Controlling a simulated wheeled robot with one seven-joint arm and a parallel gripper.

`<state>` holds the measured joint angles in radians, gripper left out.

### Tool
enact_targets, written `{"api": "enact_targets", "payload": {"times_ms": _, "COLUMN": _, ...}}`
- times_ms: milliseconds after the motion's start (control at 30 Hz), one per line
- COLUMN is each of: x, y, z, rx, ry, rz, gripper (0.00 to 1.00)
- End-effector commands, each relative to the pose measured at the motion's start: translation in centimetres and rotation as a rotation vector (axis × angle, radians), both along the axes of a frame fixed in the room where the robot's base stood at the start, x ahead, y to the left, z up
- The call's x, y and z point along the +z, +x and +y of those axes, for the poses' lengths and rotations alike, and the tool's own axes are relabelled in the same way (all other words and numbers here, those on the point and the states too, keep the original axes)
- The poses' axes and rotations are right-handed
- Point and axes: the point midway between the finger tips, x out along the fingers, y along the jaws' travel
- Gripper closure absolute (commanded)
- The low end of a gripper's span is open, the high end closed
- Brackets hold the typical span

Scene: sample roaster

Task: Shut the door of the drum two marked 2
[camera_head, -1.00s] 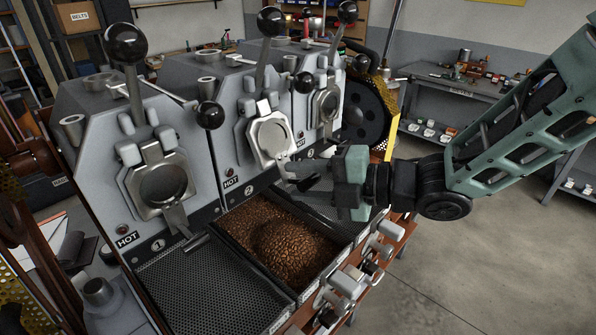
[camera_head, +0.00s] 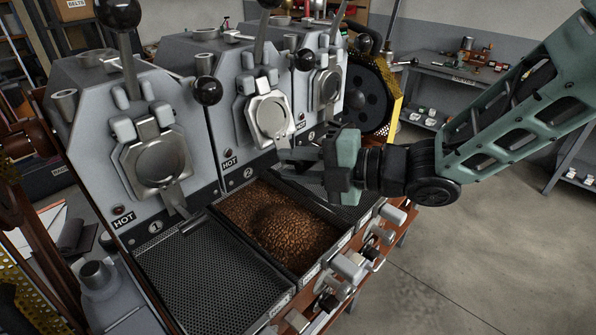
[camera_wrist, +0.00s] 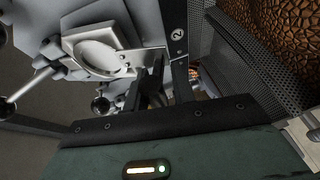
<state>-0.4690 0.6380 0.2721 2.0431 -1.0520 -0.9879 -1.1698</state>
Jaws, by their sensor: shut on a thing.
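The door of drum two (camera_head: 271,116) is a pale metal plate with a round disc, above the mark 2 (camera_head: 248,173) on the middle drum. It seems to stand slightly out from the drum face; the exact gap is unclear. Its lower handle (camera_head: 281,143) points down toward my gripper (camera_head: 286,159). My dark fingers are shut on this handle, just below the plate, though the contact is partly hidden. In the wrist view the door (camera_wrist: 97,56) is at the upper left, and my gripper (camera_wrist: 158,88) reaches to its lower end.
A tray of brown beans (camera_head: 318,268) lies below drum two. An empty perforated tray (camera_head: 205,280) lies below drum one (camera_head: 95,130). Drum three's door (camera_head: 326,90) is just right of drum two. Ball-ended levers (camera_head: 208,91) stick out between the drums. Open floor lies at the right.

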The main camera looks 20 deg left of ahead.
Motion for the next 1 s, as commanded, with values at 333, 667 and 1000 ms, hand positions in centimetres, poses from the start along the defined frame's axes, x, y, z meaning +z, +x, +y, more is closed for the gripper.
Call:
{"api": "enact_targets", "payload": {"times_ms": 333, "x": -0.7, "y": 0.7, "z": 1.3, "rx": -0.002, "ry": 0.116, "rz": -0.050, "gripper": 1.00}}
{"api": "enact_targets", "payload": {"times_ms": 667, "x": -1.3, "y": 1.1, "z": 2.4, "rx": -0.002, "ry": 0.206, "rz": -0.087, "gripper": 1.00}}
{"api": "enact_targets", "payload": {"times_ms": 1000, "x": -1.9, "y": 1.6, "z": 3.5, "rx": -0.003, "ry": 0.302, "rz": -0.128, "gripper": 1.00}}
